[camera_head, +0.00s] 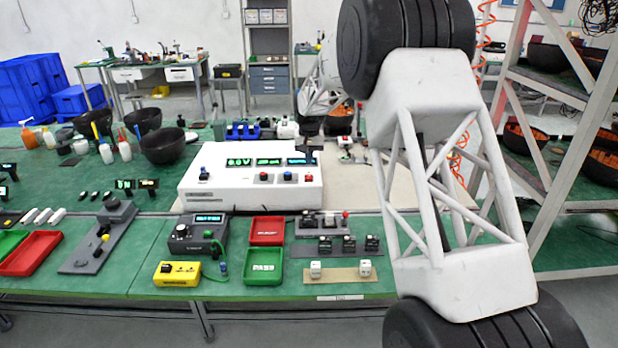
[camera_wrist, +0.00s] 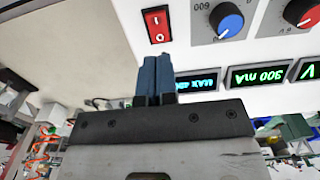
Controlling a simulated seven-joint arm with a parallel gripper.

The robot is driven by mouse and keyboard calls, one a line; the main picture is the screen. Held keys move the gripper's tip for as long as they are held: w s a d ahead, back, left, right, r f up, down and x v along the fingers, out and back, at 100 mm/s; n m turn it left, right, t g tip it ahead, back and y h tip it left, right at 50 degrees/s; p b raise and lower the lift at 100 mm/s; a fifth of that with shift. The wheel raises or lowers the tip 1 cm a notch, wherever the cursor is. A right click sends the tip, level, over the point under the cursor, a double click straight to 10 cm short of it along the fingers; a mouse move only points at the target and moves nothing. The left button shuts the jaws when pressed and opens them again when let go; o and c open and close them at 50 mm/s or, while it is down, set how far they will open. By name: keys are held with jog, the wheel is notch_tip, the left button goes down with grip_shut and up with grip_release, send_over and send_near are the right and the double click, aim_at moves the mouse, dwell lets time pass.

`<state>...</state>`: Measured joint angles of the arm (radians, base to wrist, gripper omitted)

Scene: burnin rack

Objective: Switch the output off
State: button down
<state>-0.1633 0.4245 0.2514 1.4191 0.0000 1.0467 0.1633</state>
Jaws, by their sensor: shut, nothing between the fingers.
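The white power supply unit (camera_head: 235,187) stands on the bench, with lit displays, knobs and a red rocker switch on its front. In the wrist view the red rocker switch (camera_wrist: 156,25) shows I and O marks on the white panel (camera_wrist: 190,50). I cannot tell which side is pressed in. My gripper (camera_wrist: 156,57) is shut and empty, its blue-grey fingertips just below the switch in that picture, apparently short of it. Any contact is unclear. In the head view my gripper (camera_head: 309,150) is a small dark shape over the right end of the unit.
A blue knob (camera_wrist: 227,20) and a red knob (camera_wrist: 302,12) sit beside the switch, with displays (camera_wrist: 258,77) close by. A grey device (camera_head: 199,235), a red tray (camera_head: 267,231), a green tray (camera_head: 264,266) and small modules stand in front of the unit.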

jog(key=shift+r, duration=1.05)
jog(key=shift+s+r, duration=0.15)
jog(key=shift+r, duration=0.05)
jog(key=s+d+r, duration=0.3)
jog(key=s+r, duration=0.2)
jog(key=s, duration=0.4)
jog(key=s+d+r+t, duration=0.1)
jog(key=s+d+r, duration=0.35)
jog(key=s, duration=0.55)
jog(key=s+d+r, duration=0.3)
jog(key=s+r, duration=0.2)
jog(key=s, duration=0.4)
jog(key=s+d+f, duration=0.2)
jog(key=s, duration=1.6)
jog(key=s+d+f+t, duration=0.1)
jog(key=s+d+f, duration=0.2)
jog(key=s, duration=1.5)
jog(key=shift+s+d+t, duration=0.15)
jog(key=shift+d+t, duration=0.05)
jog(key=shift+t, duration=0.1)
jog(key=shift+r, duration=0.1)
